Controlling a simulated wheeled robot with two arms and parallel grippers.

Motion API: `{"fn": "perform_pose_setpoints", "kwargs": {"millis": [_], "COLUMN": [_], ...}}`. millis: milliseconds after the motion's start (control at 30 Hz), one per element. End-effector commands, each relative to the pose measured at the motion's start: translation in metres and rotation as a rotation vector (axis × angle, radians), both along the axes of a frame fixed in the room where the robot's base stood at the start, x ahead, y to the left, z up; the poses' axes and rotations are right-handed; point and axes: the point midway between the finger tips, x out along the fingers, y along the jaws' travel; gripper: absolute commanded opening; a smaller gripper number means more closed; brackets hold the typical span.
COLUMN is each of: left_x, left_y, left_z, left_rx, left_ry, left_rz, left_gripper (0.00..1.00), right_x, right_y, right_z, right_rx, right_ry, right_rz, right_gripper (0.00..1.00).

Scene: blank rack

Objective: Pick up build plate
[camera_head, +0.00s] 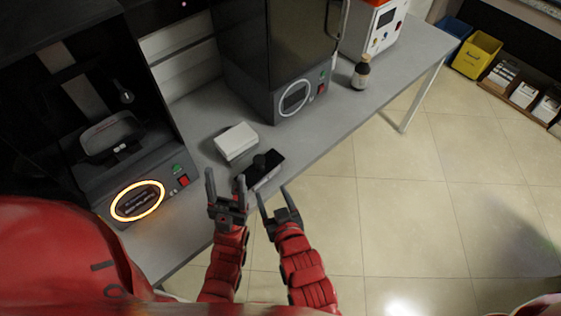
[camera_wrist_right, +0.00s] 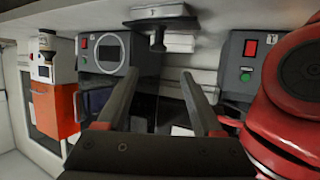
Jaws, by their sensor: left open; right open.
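The build plate (camera_head: 268,172), a dark flat block with a round black knob on top, is on the grey bench close to its front edge. My left gripper (camera_head: 226,184) is open and empty, just to the left of and in front of the plate. My right gripper (camera_head: 274,198) is open and empty, just in front of the plate at the bench edge. Neither gripper visibly touches the plate. The left printer (camera_head: 120,152) has a glowing orange ring and a tray inside.
A white box (camera_head: 236,141) lies behind the plate. A second dark printer (camera_head: 290,98) stands further along the bench (camera_head: 335,112). A brown bottle (camera_head: 361,72) and an orange-and-white machine (camera_head: 375,28) stand beyond it. Bins, one a yellow bin (camera_head: 476,55), sit on the floor.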

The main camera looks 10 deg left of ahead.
Motion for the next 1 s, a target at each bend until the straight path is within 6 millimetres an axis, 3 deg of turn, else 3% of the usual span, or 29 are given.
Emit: {"fn": "perform_pose_setpoints", "kwargs": {"millis": [133,733,800,1000], "left_x": [0.000,0.000,0.000,0.000], "left_y": [0.000,0.000,0.000,0.000], "left_z": [-0.018,-0.130,-0.118,-0.116], "left_rx": [0.000,0.000,0.000,0.000], "left_ry": [0.000,0.000,0.000,0.000], "left_rz": [0.000,0.000,0.000,0.000], "left_gripper": [0.62,0.62,0.62,0.62], "right_x": [0.007,0.080,0.088,0.097], "right_y": [0.004,0.042,0.046,0.052], "right_z": [-0.013,-0.048,-0.043,-0.050], "right_rx": [-0.005,-0.003,-0.006,-0.008], "right_ry": [0.018,0.011,0.014,0.017], "right_rz": [-0.001,-0.001,-0.003,0.001], "right_gripper": [0.68,0.68,0.68,0.68]}}
